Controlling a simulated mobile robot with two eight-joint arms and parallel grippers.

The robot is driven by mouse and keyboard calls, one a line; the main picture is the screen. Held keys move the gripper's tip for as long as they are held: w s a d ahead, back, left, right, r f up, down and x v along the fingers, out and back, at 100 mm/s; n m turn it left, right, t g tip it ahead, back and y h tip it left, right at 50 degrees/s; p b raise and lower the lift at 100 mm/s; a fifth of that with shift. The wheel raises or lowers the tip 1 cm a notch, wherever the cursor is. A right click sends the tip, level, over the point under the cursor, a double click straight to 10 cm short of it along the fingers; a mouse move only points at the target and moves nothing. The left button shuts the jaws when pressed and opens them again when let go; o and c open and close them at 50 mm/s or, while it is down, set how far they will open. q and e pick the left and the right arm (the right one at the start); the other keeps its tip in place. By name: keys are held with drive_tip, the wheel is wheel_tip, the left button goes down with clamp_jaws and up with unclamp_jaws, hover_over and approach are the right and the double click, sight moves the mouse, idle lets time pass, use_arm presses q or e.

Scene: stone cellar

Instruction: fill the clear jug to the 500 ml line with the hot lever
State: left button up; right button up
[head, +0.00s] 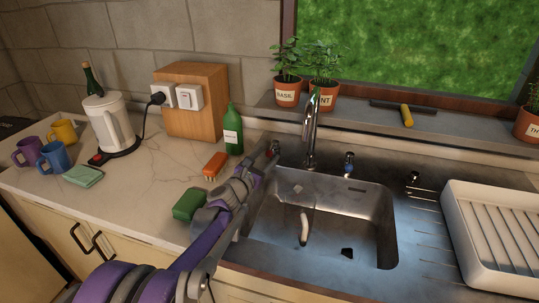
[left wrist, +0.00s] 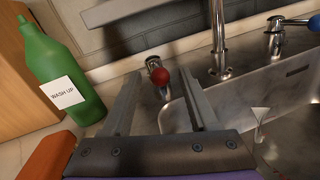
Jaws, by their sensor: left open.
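The hot lever, with a red ball end (left wrist: 161,77), stands left of the tap (head: 311,130). In the left wrist view its red end appears between my open left gripper's fingers (left wrist: 160,88); I cannot tell whether they touch it. In the head view my left gripper (head: 271,150) reaches over the sink's left rim to the red end (head: 275,147). A pale curved piece like a handle (head: 304,228) shows in the sink below the tap, with faint clear edges around it, perhaps the clear jug. Its 500 ml line and any water cannot be made out. My right gripper is out of view.
A blue-ended lever (head: 349,158) stands right of the tap. Left of the sink are a green bottle (head: 233,130), an orange brush (head: 215,165) and a green sponge (head: 188,205). A white rack (head: 490,235) stands at right. The steel sink (head: 380,225) is mostly free.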

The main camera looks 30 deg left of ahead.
sight(272, 148)
use_arm(q)
drive_tip(key=shift+w, duration=1.1)
clamp_jaws()
idle(0.7)
